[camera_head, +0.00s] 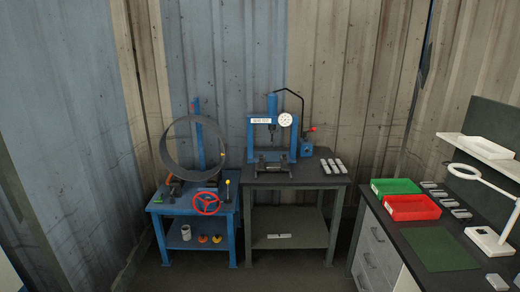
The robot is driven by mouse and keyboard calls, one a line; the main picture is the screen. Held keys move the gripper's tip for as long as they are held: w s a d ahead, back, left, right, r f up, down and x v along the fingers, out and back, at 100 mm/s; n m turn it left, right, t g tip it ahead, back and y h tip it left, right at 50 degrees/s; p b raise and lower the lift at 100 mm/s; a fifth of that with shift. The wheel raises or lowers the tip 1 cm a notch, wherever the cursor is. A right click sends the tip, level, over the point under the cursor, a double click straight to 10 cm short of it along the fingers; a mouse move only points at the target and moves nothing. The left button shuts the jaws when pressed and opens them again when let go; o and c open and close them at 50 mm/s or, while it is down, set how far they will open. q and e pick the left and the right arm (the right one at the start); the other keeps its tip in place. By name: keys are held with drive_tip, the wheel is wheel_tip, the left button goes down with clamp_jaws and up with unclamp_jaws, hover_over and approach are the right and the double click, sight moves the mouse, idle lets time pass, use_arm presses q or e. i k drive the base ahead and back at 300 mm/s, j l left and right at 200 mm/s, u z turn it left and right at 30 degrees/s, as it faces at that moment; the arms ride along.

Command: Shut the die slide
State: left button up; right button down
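A blue bench press (249,137) with a white label and a round dial gauge (285,119) stands on the dark-topped table in the middle of the camera_head view. Low in its frame, under the ram, is a dark die assembly (272,165) with metal parts. It is too small to tell which part is the slide or how far open it is. Neither of my grippers is in view.
A blue table (170,207) at left carries a large ring (164,148) and a red handwheel (206,203). Small grey blocks (331,166) lie right of the press. A workbench at right holds green (396,187) and red (412,208) trays and a white lamp (490,240). Floor shows between the tables and workbench.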

sight(284, 167)
drive_tip(key=i, duration=2.15)
